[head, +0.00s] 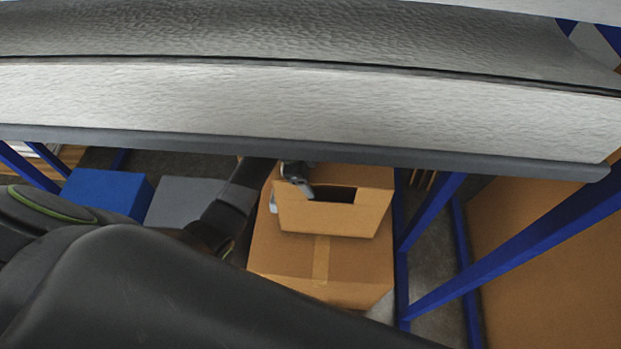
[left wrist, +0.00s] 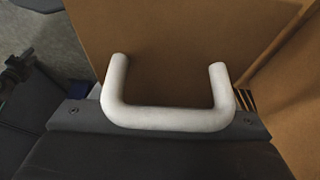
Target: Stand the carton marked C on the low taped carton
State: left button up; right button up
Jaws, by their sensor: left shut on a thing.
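A brown carton (head: 325,218) with a dark cut-out in its near face is in the middle of the head view. No letter C shows on the faces I see. My left gripper (head: 301,184) is shut on this carton at its top left. The low taped carton (head: 281,257), with a strip of tape down its middle, is directly below it. The upper carton looks upright over its far part, but I cannot tell whether they touch. In the left wrist view a brown carton face (left wrist: 175,45) fills the far side behind a pale U-shaped bar; the fingertips are hidden there.
A grey shelf board (head: 300,105) crosses above the cartons, close over my left gripper. Blue rack posts (head: 430,210) stand at the right. A blue box (head: 108,192) and a grey box (head: 180,203) stand at the left. A large brown panel (head: 550,250) is at far right.

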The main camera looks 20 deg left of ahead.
pick_arm(q)
jog(key=shift+f, duration=0.55)
jog(key=o, duration=1.5)
jog(key=shift+c, duration=0.2)
jog(key=shift+r, duration=0.1)
jog(key=b+v, duration=0.1)
jog(key=v, duration=1.1)
